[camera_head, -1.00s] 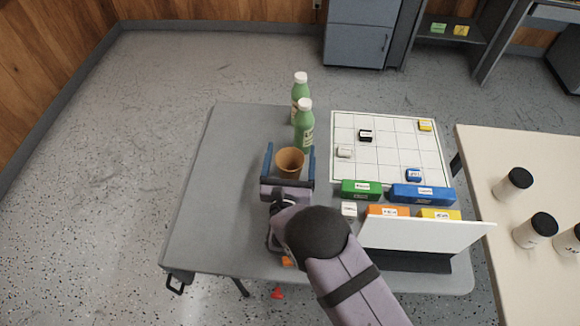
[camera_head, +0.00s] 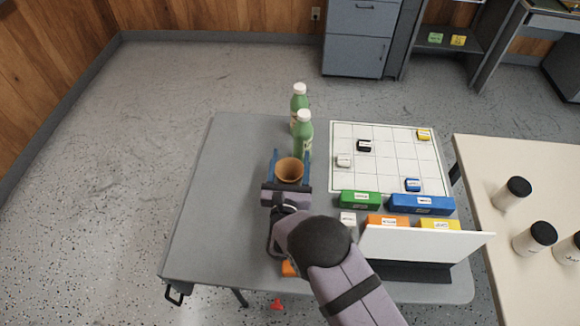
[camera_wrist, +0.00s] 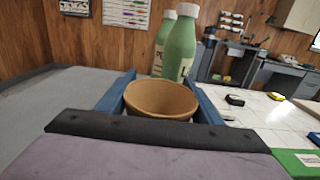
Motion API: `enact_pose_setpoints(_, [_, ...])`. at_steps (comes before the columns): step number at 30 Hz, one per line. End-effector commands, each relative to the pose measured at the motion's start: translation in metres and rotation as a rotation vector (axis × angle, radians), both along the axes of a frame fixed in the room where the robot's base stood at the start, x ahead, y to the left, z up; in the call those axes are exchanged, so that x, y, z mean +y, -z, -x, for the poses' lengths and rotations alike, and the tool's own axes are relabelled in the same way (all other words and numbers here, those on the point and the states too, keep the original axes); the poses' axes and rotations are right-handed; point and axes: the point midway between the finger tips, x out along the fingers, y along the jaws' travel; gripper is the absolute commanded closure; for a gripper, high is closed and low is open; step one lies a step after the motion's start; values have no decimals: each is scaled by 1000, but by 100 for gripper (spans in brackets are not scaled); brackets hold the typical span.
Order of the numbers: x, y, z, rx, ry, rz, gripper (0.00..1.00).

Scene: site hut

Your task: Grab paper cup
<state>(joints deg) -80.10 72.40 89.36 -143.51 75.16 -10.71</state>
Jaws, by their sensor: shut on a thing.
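The brown paper cup (camera_head: 289,171) stands upright with its open mouth up, near the middle of the grey table. My gripper (camera_head: 290,168) is around it, with one blue finger on each side, shut on the cup. In the wrist view the cup (camera_wrist: 161,98) sits between the two blue fingers of my gripper (camera_wrist: 160,95). Its lower part is hidden by the gripper body, so I cannot tell whether its base touches the table.
Two green bottles with white caps, the nearer (camera_head: 304,135) and the farther (camera_head: 299,100), stand just behind the cup. A white grid board (camera_head: 390,150) with small blocks lies to the right. A white panel (camera_head: 425,245) stands at the front right. The table's left side is clear.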

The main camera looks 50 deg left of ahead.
Motion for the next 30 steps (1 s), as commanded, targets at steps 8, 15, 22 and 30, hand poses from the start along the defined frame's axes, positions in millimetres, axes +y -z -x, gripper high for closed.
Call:
enact_pose_setpoints(8, [1,-11,0,-1,0,-2,61])
enact_pose_setpoints(15, [1,-37,0,-1,0,-4,61])
enact_pose_setpoints(22, [0,-74,0,0,0,-4,61])
enact_pose_setpoints(30, [0,-125,0,-1,1,-6,61])
